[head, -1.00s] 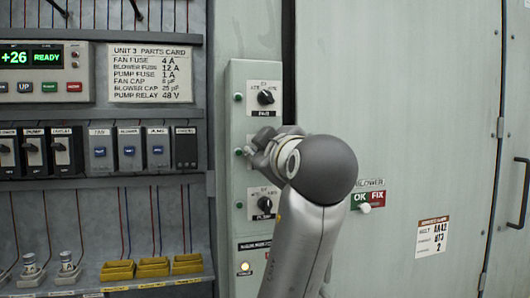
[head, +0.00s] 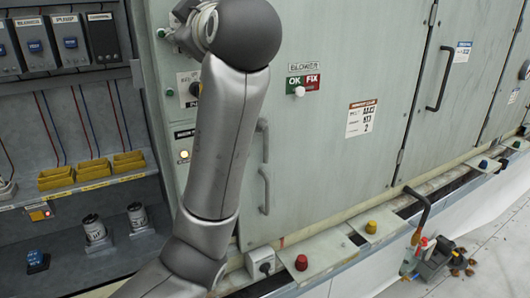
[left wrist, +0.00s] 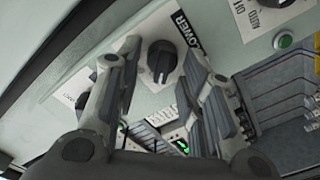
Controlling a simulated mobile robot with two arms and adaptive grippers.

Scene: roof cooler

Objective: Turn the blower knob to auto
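The blower knob (left wrist: 162,62) is black and round with a raised grip bar, on a white plate beside a black label ending in "LOWER" in the left wrist view. My left gripper (left wrist: 160,55) is open, its two fingers on either side of this knob with gaps showing. Whether a finger touches it I cannot tell. In the head view my left gripper (head: 182,24) is at the top edge against the knob panel (head: 165,75), and the blower knob is hidden behind it. My right gripper is not in view.
A lower knob (head: 195,88) and a lit button (head: 184,155) sit beside my arm. Another knob (left wrist: 285,4) and a green lamp (left wrist: 285,41) are close to the gripper. Yellow bins (head: 95,169) stand on the left shelf. Cabinet doors (head: 330,60) fill the right.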

